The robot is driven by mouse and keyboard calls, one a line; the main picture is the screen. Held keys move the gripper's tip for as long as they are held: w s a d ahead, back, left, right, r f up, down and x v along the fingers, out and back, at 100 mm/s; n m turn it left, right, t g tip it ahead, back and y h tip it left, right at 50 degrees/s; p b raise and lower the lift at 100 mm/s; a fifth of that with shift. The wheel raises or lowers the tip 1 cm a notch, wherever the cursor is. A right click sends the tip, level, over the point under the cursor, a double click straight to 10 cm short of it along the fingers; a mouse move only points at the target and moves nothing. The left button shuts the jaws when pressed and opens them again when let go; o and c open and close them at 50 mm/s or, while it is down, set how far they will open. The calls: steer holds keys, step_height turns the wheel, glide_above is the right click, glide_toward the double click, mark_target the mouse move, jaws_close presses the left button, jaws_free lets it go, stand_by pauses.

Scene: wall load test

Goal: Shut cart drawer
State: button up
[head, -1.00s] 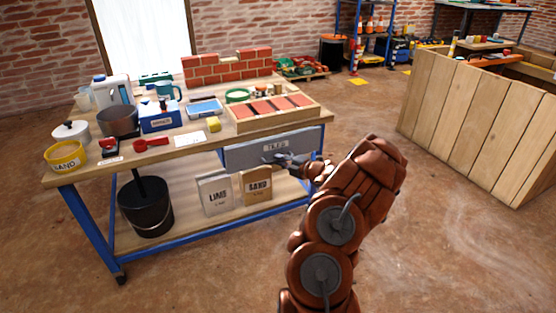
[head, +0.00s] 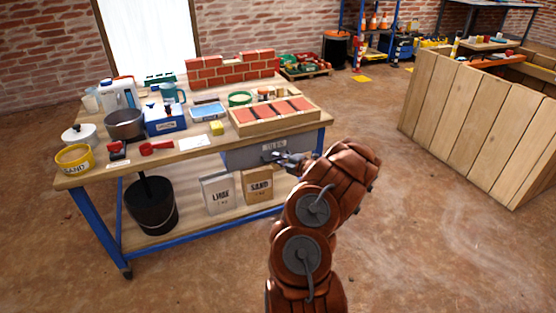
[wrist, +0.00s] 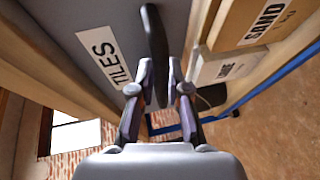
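The cart's grey drawer (head: 240,158) is under the right part of the wooden top, with a TILES label on its front. Its front stands close under the top's edge; how far it sticks out is hard to tell. In the wrist view the drawer front (wrist: 82,15) fills the upper left, and its dark handle (wrist: 157,40) runs between my fingers. My gripper (wrist: 159,75) has a finger on each side of the handle and looks closed on it. In the head view my gripper (head: 282,157) is at the drawer front, and my arm hides its right end.
The cart top (head: 190,155) carries a tray of tiles (head: 240,124), a pot (head: 124,124), a yellow sand tub (head: 75,160) and other items. Lime (head: 218,194) and sand (head: 258,185) bags and a black bucket (head: 151,206) stand on the lower shelf. A wooden crate (head: 465,125) stands right; floor between is clear.

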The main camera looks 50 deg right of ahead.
steer(key=o, duration=0.3)
steer(key=shift+a, duration=0.1)
steer(key=s, duration=0.4)
steer(key=s+r, duration=0.1)
steer(key=s, duration=0.2)
steer(key=s+r, duration=0.1)
steer(key=s, duration=0.3)
steer(key=shift+s+a+r, duration=0.1)
steer(key=shift+s, duration=0.25)
